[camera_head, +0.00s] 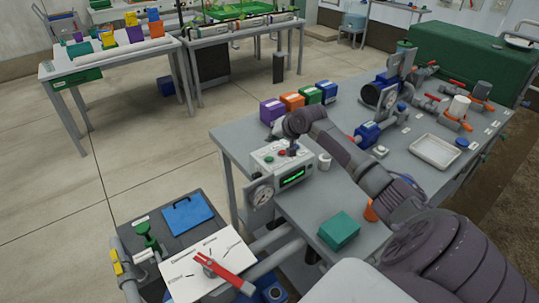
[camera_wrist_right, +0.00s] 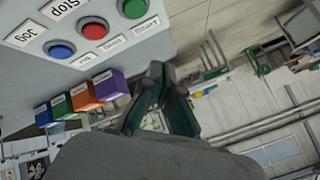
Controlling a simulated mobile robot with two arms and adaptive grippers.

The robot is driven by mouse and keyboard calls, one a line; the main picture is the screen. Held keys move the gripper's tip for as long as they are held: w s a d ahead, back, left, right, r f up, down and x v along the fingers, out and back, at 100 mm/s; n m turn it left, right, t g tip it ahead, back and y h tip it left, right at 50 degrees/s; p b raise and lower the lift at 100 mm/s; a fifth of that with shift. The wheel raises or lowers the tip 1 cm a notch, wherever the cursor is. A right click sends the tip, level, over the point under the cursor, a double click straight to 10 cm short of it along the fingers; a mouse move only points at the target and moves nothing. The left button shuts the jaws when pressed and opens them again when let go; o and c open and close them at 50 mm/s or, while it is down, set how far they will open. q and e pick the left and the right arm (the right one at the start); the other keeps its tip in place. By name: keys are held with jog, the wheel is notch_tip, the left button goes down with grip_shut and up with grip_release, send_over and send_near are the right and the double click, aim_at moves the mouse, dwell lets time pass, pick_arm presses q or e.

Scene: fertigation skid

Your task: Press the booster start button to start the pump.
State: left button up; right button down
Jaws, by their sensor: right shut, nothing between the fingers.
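My left gripper is not in view.
Purple, orange, green and blue boxes (camera_head: 291,102) stand behind the control box. A round gauge (camera_head: 262,195) is on its left side. A red-handled valve (camera_head: 228,271) is front left.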

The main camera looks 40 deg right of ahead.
aim_at(271, 159)
notch_tip(271, 159, down, 5)
jog(key=b, duration=0.3)
jog(key=shift+r, duration=0.1)
jog(key=shift+f, duration=0.45)
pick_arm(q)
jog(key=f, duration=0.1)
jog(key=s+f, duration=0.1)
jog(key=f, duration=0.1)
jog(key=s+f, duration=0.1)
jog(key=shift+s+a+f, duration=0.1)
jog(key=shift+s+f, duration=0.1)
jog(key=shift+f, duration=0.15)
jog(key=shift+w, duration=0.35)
pick_arm(e)
jog(key=shift+f, duration=0.4)
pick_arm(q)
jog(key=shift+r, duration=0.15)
